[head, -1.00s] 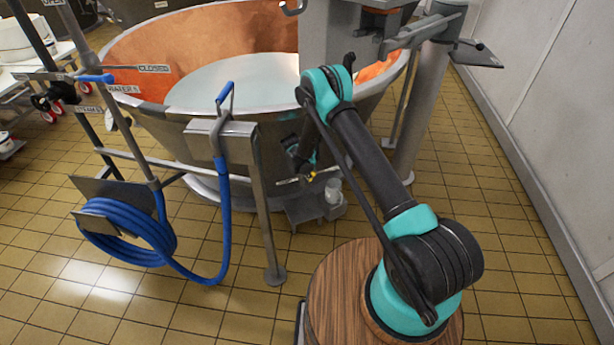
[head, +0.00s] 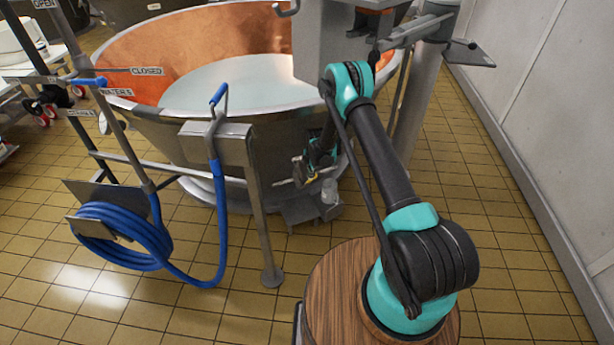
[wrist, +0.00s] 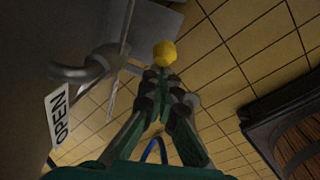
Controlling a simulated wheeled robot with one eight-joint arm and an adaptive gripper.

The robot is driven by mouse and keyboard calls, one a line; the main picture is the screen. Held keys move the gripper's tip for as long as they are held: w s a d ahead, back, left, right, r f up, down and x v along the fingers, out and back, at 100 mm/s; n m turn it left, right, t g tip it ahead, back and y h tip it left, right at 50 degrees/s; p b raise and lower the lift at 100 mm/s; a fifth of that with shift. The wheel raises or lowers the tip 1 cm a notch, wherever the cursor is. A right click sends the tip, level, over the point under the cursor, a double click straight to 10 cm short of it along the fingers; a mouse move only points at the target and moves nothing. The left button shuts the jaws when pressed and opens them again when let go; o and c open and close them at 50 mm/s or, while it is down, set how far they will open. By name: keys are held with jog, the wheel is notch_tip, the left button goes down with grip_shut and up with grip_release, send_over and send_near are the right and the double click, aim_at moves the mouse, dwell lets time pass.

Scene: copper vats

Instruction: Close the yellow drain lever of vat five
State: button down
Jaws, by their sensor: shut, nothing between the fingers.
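The copper-lined vat (head: 262,140) stands ahead, with pale liquid inside. In the wrist view, the drain lever's round yellow knob (wrist: 164,53) shows just beyond my fingertips. In the head view my gripper (head: 300,172) is low at the vat's near side, and the lever is mostly hidden there.
A blue hose coil (head: 120,232) hangs on a rack at the left, and a metal post (head: 262,220) stands between it and my arm. A grey column (head: 415,120) rises at the right. A wall (head: 550,120) borders the tiled floor, which is clear at right.

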aim_at(316, 176)
jog(key=shift+w+d+f, duration=0.2)
jog(key=shift+w+d, duration=0.05)
jog(key=shift+d, duration=0.2)
jog(key=shift+w+d+f+y, duration=0.2)
jog(key=shift+d+y, duration=0.1)
jog(key=shift+d, duration=0.1)
jog(key=shift+w+d+f+y, duration=0.15)
jog(key=shift+d+f+y, duration=0.05)
jog(key=shift+d+y, duration=0.15)
jog(key=shift+f+g, duration=0.2)
jog(key=shift+g, duration=0.1)
jog(key=shift+w+d+f, duration=0.25)
jog(key=shift+d+f, duration=0.4)
jog(key=shift+f, duration=0.3)
jog(key=shift+d+f, duration=0.15)
jog(key=shift+f, duration=0.05)
